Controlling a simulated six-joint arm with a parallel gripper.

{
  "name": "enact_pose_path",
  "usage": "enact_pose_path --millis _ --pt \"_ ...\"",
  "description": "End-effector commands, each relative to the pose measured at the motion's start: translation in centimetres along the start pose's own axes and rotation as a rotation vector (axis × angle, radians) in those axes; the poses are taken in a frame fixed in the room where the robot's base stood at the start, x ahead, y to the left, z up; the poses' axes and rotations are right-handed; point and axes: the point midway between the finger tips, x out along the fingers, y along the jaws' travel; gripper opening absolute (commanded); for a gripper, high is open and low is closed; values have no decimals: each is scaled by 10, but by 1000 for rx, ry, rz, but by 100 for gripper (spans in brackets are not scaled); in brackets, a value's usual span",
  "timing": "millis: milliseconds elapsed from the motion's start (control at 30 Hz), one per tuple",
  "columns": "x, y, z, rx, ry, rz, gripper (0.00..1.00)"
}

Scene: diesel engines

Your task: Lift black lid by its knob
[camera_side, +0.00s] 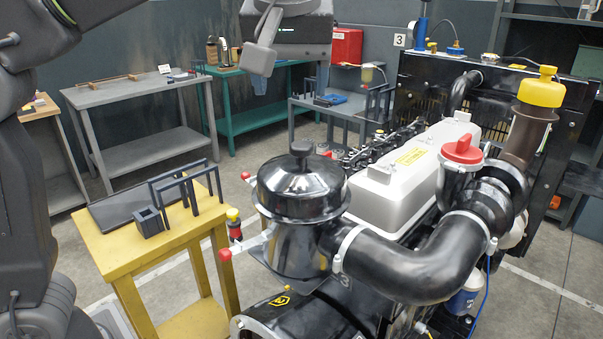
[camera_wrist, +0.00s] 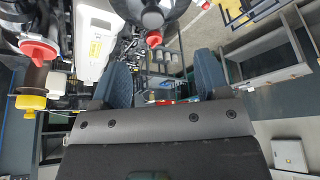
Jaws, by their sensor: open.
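The black lid (camera_side: 298,190) is a round domed cover on the black canister at the front of the engine, with a knob (camera_side: 302,149) standing up at its centre. My gripper (camera_side: 260,60) is above the lid in the side view, slightly to its left and well clear of it. In the wrist view the two blue-grey fingers of my gripper (camera_wrist: 163,75) are wide apart with nothing between them. The knob (camera_wrist: 152,18) shows at the top edge there, beyond the fingertips, and the lid is partly cut off.
A white engine cover (camera_side: 398,185), a red cap (camera_side: 463,150) and a yellow cap (camera_side: 541,88) stand right of the lid. A thick black pipe (camera_side: 400,265) runs right from the canister. A yellow table (camera_side: 130,255) with black stands is at left. The air above the lid is free.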

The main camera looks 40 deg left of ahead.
Motion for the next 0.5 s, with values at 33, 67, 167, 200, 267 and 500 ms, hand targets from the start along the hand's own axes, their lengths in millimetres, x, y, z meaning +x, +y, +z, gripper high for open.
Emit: enact_pose_path --millis 33,67,167,200,267,500 --pt "-3 6 1 -21 3 -6 69" --pt "-4 8 1 -33 4 -9 69" --pt "-5 11 2 -57 7 -17 69" --pt "-3 11 1 -62 7 -19 69" --pt "2 11 1 -64 7 -20 69" --pt "44 10 0 -62 6 -21 69"
